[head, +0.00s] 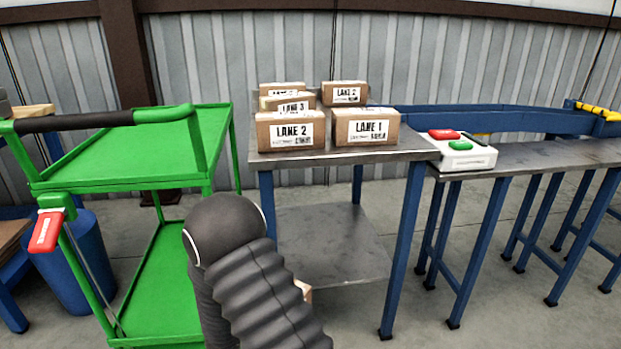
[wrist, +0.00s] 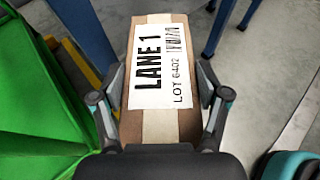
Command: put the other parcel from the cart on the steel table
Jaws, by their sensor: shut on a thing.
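My gripper (wrist: 164,88) is shut on a brown parcel (wrist: 154,159) with a white "LANE 1" label, one finger on each long side. In the head view my arm hides the gripper and nearly all of this parcel; a small tan corner (head: 304,290) shows beside the arm. The green cart (head: 150,137) stands at left, its top shelf empty. The steel table (head: 385,155) stands right of the cart. Several labelled parcels are on it, with a "LANE 2" parcel (head: 291,142) and a "LANE 1" parcel (head: 366,139) at the front. The held parcel is away from the tabletop.
A blue conveyor rail (head: 480,120) runs behind. A blue bin (head: 90,250) is left. The table's front strip is bare but narrow.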

